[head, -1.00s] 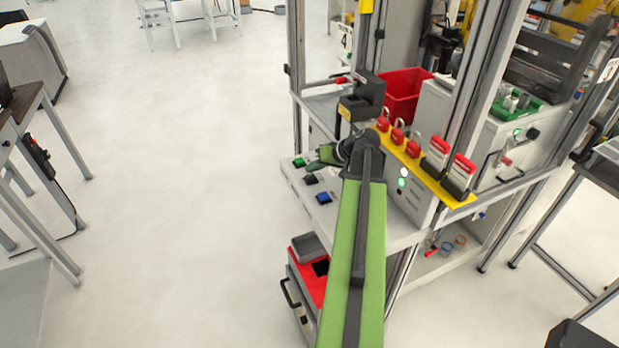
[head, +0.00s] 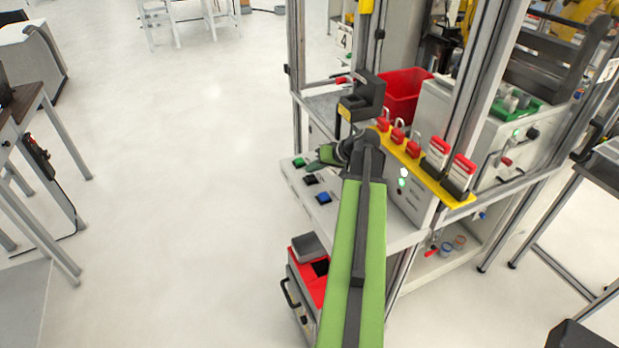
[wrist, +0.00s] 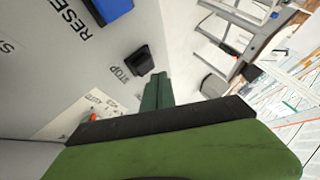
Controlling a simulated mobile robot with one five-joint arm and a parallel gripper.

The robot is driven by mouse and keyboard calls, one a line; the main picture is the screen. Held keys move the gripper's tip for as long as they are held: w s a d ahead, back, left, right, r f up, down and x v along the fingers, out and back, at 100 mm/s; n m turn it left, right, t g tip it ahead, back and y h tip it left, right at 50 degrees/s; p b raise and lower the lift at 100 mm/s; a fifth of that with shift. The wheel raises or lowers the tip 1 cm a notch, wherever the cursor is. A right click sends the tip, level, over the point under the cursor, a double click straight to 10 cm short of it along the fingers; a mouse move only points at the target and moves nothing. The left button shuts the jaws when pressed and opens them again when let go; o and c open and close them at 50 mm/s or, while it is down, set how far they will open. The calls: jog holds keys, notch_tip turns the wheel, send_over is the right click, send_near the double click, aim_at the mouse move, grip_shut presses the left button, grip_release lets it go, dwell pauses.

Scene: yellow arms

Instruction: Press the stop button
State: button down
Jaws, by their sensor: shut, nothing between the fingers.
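The stop button is a black square button (wrist: 139,60) beside the printed word STOP in the wrist view. In the head view the black button (head: 311,179) sits between a green button (head: 299,162) and a blue button (head: 323,197) on a light grey sloped panel (head: 292,178). My gripper (head: 311,166) is over the panel near the green and black buttons. In the wrist view its green fingers (wrist: 157,78) are shut and empty, with the tips just beside the black button. I cannot tell how high they are above the panel.
The blue button (wrist: 112,8) by the word RESET is at the top of the wrist view. A yellow rail (head: 425,172) with red padlocks, a black bracket (head: 363,98) and a red bin (head: 403,92) stand close to my arm. Open floor (head: 190,200) lies left of the panel.

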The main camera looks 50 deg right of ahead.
aim_at(314, 178)
jog(key=shift+f, duration=0.15)
jog(key=shift+s+f+b, duration=0.1)
jog(key=shift+f+b, duration=0.15)
jog(key=shift+b, duration=0.15)
jog(key=shift+f+b, duration=0.45)
dwell(0.6)
dwell(0.3)
jog(key=shift+r+p, duration=0.85)
notch_tip(314, 178, up, 5)
jog(key=p, duration=0.5)
jog(key=shift+r, duration=0.15)
